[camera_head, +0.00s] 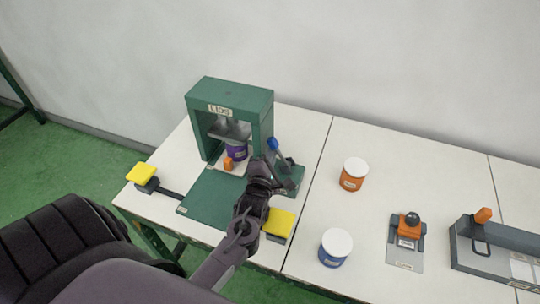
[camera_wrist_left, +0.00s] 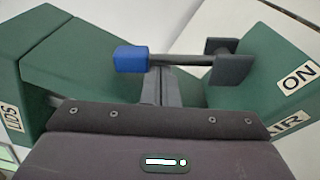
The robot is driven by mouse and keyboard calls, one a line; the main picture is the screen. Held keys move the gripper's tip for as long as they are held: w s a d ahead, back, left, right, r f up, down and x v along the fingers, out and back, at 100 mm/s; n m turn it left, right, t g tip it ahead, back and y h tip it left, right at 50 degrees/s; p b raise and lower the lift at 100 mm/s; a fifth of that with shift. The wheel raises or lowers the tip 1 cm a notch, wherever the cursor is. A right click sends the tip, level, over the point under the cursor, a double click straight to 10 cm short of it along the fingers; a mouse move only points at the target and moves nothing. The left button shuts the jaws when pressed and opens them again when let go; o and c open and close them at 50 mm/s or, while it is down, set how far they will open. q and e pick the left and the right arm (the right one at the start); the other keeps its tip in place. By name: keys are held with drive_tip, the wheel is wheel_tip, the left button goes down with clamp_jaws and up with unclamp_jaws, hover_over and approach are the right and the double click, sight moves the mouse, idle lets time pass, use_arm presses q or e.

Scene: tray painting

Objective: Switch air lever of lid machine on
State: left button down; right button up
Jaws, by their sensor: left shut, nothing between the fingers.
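The green lid machine (camera_head: 262,112), labelled LIDS, stands at the back of the left table. Its air lever, with a blue knob (camera_head: 273,143), is mounted on a green box (camera_head: 291,180) at its right side. In the left wrist view the blue knob (camera_wrist_left: 131,58) is at the left end of a dark rod, pointing away from the ON label (camera_wrist_left: 298,77). An AIR label (camera_wrist_left: 286,124) is partly hidden. My left gripper (camera_head: 264,162) is shut and empty beside the lever; its fingers (camera_wrist_left: 158,82) are close to the rod. I cannot tell whether they touch.
A purple can (camera_head: 236,152) stands inside the machine. Yellow pads (camera_head: 141,173) and (camera_head: 279,223) flank the green plate (camera_head: 208,199). An orange can (camera_head: 353,174), a blue can (camera_head: 335,247) and an orange-handled device (camera_head: 409,229) stand to the right, with clear table between.

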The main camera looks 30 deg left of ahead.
use_arm(q)
drive_tip(key=shift+w+d+r+m, duration=0.1)
drive_tip(key=shift+d+r+m, duration=0.1)
drive_tip(key=shift+m, duration=0.1)
drive_tip(key=shift+w+d+r+m, duration=0.1)
drive_tip(key=shift+d+r+m, duration=0.2)
drive_tip(key=shift+m, duration=0.4)
drive_tip(key=m, duration=0.1)
drive_tip(key=d+m, duration=0.1)
drive_tip(key=shift+w+d+r+m+t+p, duration=0.15)
drive_tip(key=shift+d+r+m+t+p, duration=0.1)
drive_tip(key=shift+m+t+p, duration=0.1)
drive_tip(key=d+m, duration=0.2)
drive_tip(key=m, duration=0.1)
drive_tip(key=shift+w, duration=0.2)
drive_tip(key=shift+w+d+f+m+t, duration=0.1)
drive_tip(key=shift+d+m, duration=0.2)
drive_tip(key=shift+m, duration=0.3)
drive_tip(key=shift+w+d+r+m+t, duration=0.15)
drive_tip(key=shift+d+m, duration=0.1)
drive_tip(key=shift+m, duration=0.4)
drive_tip(key=shift+d+f+m+t, duration=0.15)
drive_tip(key=shift+d+m, duration=0.15)
drive_tip(key=shift+m, duration=0.3)
